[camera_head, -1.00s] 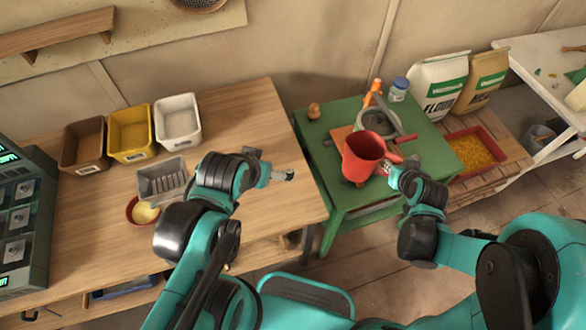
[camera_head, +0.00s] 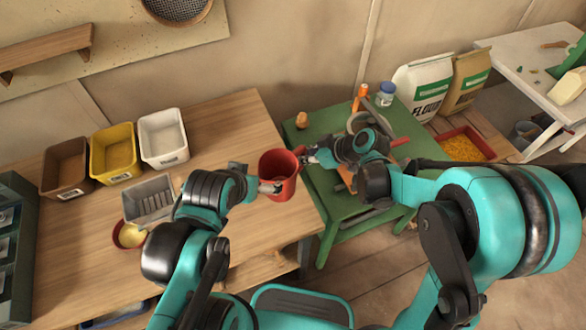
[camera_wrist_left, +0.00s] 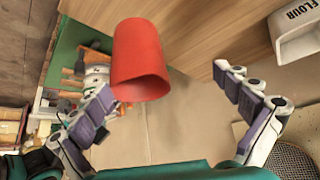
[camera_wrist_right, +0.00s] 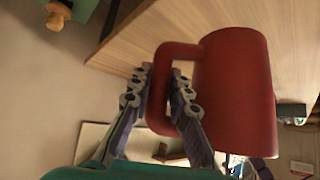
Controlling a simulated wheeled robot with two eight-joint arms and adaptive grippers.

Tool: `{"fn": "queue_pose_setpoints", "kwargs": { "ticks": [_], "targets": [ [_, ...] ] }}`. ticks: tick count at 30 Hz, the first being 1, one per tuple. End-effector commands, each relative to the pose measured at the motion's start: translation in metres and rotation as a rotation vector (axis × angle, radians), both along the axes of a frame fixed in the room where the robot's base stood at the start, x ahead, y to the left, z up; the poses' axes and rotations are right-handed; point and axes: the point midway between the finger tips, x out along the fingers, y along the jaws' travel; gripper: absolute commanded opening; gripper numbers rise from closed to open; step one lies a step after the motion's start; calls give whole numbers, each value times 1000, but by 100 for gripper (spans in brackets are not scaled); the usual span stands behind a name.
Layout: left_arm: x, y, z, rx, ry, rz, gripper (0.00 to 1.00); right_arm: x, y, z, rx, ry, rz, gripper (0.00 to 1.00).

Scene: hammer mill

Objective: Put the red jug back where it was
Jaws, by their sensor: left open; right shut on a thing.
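The red jug (camera_head: 281,172) is at the right edge of the wooden table in the head view, upright or nearly so; whether it touches the table I cannot tell. My right gripper (camera_head: 306,157) is shut on its handle, which shows between the fingers in the right wrist view (camera_wrist_right: 163,75). My left gripper (camera_head: 270,187) is open, close to the jug's left side. In the left wrist view the jug (camera_wrist_left: 140,58) is beside one finger, between the spread jaws (camera_wrist_left: 167,78).
The green table (camera_head: 322,131), with the mill, stands to the right. Flour bags (camera_head: 423,86) stand behind.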

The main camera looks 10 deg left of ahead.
Motion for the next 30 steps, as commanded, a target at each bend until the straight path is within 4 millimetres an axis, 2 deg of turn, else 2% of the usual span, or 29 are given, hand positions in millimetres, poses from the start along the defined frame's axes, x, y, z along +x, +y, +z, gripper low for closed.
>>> {"fn": "queue_pose_setpoints", "kwargs": {
  "ticks": [1,6,10,17,27,28,30],
  "targets": [
    [0,0,-7,0,0,0,100,3,9,-9,0,0,3,0],
    [0,0,-11,0,0,0,100,11,24,-17,0,0,-1,0],
    [0,0,-17,0,0,0,100,12,26,-24,0,1,-2,0],
    [0,0,-42,0,0,0,100,12,25,-58,0,0,-3,0],
    [0,0,-42,0,0,0,100,11,25,-59,-1,0,-3,0],
    [0,0,-42,0,0,0,100,11,25,-60,-1,0,-3,20],
    [0,0,-41,0,0,0,100,11,25,-59,-1,0,-3,38]
  ]
}}
